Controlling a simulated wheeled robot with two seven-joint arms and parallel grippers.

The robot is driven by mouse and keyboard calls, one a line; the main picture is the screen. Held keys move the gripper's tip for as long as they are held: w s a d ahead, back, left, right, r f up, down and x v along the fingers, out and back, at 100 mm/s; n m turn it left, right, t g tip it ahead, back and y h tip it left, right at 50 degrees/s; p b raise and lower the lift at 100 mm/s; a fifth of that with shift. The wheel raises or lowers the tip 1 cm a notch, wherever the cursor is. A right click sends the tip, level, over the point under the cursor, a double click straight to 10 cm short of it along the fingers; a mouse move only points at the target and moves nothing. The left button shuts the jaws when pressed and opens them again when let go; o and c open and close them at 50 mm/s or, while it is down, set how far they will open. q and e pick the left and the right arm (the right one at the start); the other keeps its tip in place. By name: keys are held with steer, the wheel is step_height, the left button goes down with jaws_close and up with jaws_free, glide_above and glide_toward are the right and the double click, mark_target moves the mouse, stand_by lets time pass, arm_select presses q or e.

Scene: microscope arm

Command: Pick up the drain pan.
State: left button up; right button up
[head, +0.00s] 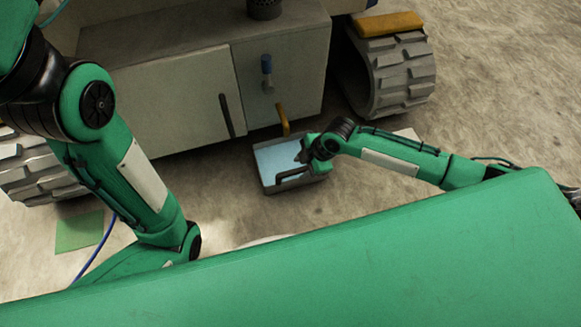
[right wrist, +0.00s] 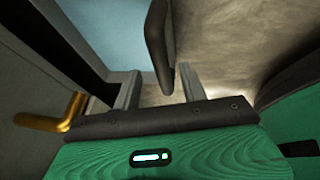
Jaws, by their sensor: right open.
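The drain pan (head: 268,187) is a grey, shallow, rectangular pan with a light blue inside. It sits on the ground in front of the grey cabinet, with a dark handle (head: 293,176) on its near side. My right gripper (head: 303,157) is over the pan's right part. In the right wrist view the gripper (right wrist: 160,74) is open, its two fingers apart. A dark bar, seemingly the pan's handle (right wrist: 157,40), reaches down between them; I cannot tell if they touch. The pan's blue inside (right wrist: 115,32) shows beyond. My left arm is at left; its gripper is not visible.
The spout (right wrist: 62,118) is left of my right gripper.

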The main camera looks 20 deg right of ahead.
mark_target(301, 170)
steer(key=shift+b+x, duration=1.1)
steer(key=shift+x, duration=0.55)
steer(key=shift+s, duration=0.2)
steer(key=shift+f+p, duration=0.35)
jaws_close()
stand_by(0.5)
